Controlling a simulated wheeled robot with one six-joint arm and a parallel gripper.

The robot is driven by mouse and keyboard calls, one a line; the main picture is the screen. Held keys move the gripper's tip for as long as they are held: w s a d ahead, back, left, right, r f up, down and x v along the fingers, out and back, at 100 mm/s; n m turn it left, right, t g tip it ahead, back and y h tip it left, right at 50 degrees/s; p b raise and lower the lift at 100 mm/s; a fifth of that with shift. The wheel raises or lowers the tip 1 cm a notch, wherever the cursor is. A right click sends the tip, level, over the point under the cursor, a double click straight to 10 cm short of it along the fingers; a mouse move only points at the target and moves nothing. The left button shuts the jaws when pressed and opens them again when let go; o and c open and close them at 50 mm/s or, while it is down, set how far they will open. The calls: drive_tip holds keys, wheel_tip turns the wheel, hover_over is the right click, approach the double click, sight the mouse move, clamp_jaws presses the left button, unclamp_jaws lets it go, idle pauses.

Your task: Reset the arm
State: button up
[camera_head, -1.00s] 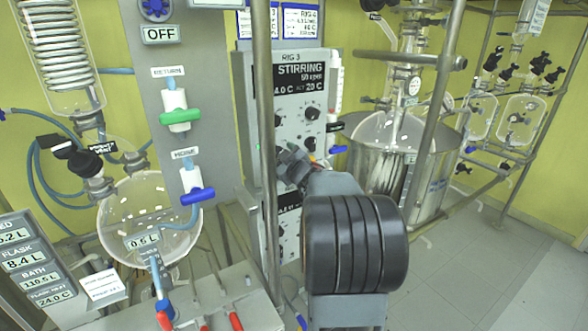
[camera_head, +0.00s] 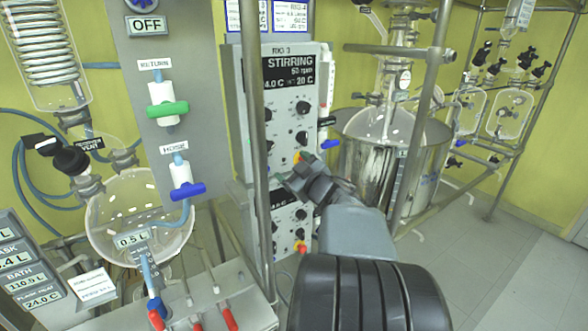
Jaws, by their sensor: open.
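My arm (camera_head: 362,235) comes up from the bottom of the view, right of centre. My gripper (camera_head: 287,183) is at its far end, in front of the grey Rig 3 control panel (camera_head: 283,127). It is open and I see nothing held in it. The jaws are small and partly hidden by the wrist, and I cannot tell whether they touch the panel. The panel has several black knobs (camera_head: 303,108) and a display reading STIRRING, 50 rpm.
A metal post (camera_head: 258,150) stands just left of my gripper. A steel bath (camera_head: 431,150) with a glass vessel stands to the right, behind a slanted rail (camera_head: 413,145). A round flask (camera_head: 110,215) and green (camera_head: 167,110) and blue (camera_head: 187,191) valve handles are at left. Floor is clear at far right.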

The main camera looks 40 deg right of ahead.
idle(0.4)
drive_tip(key=s+d+f+m+g+h, duration=0.4)
drive_tip(key=d+f+m+g+h, duration=0.2)
drive_tip(key=s+a+f+m+g, duration=0.2)
drive_tip(key=s+a+f+g, duration=0.1)
drive_tip(key=f+g, duration=0.15)
drive_tip(key=s+a+f+n+g+y, duration=0.2)
drive_tip(key=a+y, duration=0.2)
drive_tip(key=a, duration=1)
drive_tip(key=s+a+f+n+g+y, duration=0.1)
drive_tip(key=s+a+f+n+y, duration=0.1)
drive_tip(key=a, duration=1.2)
drive_tip(key=s+f+y, duration=0.1)
drive_tip(key=y, duration=0.1)
drive_tip(key=shift+g+y, duration=0.3)
drive_tip(key=shift+g, duration=0.05)
drive_tip(key=shift+c, duration=0.5)
